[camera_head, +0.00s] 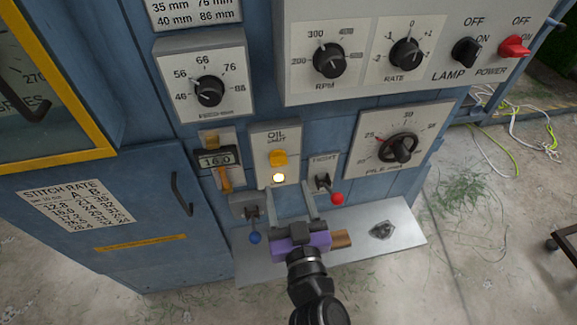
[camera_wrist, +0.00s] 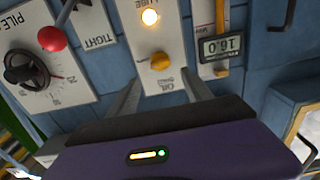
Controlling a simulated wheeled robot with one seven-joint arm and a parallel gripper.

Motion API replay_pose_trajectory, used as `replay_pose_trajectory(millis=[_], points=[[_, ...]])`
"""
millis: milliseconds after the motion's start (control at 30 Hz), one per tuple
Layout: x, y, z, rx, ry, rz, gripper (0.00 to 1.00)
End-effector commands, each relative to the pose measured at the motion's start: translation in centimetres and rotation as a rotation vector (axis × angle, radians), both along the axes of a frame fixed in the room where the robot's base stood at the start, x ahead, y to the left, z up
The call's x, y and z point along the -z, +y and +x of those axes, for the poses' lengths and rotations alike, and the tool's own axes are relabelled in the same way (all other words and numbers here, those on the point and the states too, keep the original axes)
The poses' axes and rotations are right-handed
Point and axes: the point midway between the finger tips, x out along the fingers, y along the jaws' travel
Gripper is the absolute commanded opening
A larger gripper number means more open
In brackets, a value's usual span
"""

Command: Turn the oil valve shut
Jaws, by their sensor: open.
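The oil panel (camera_head: 265,142) is a pale plate on the blue cabinet, marked OIL. It carries a small orange-yellow knob (camera_head: 278,158), which I take as the oil valve, with a lit lamp (camera_head: 278,179) below it. In the wrist view the knob (camera_wrist: 160,62) is seen inverted, near the top centre, with the lamp (camera_wrist: 150,17) above it. My gripper (camera_head: 291,192) is open and empty, its two grey fingers apart and pointing at the panel. In the wrist view the fingertips (camera_wrist: 162,80) lie to either side, just short of the knob, not visibly touching it.
A red-ball lever (camera_head: 337,198) marked TIGHT stands right of the fingers, and a blue-ball lever (camera_head: 255,237) stands left. A counter reading 16.0 (camera_head: 215,159) is left of the panel. A metal shelf (camera_head: 400,220) juts out below. The pile dial (camera_head: 402,149) is right.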

Motion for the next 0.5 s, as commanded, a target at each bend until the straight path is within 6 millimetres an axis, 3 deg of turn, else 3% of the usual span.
replay_pose_trajectory(millis=[300, 500], points=[[-0.4, 1.3, 4.6, -0.001, -0.004, -0.002, 0.58], [-0.2, 1.9, 6.4, -0.001, -0.002, -0.001, 0.58]])
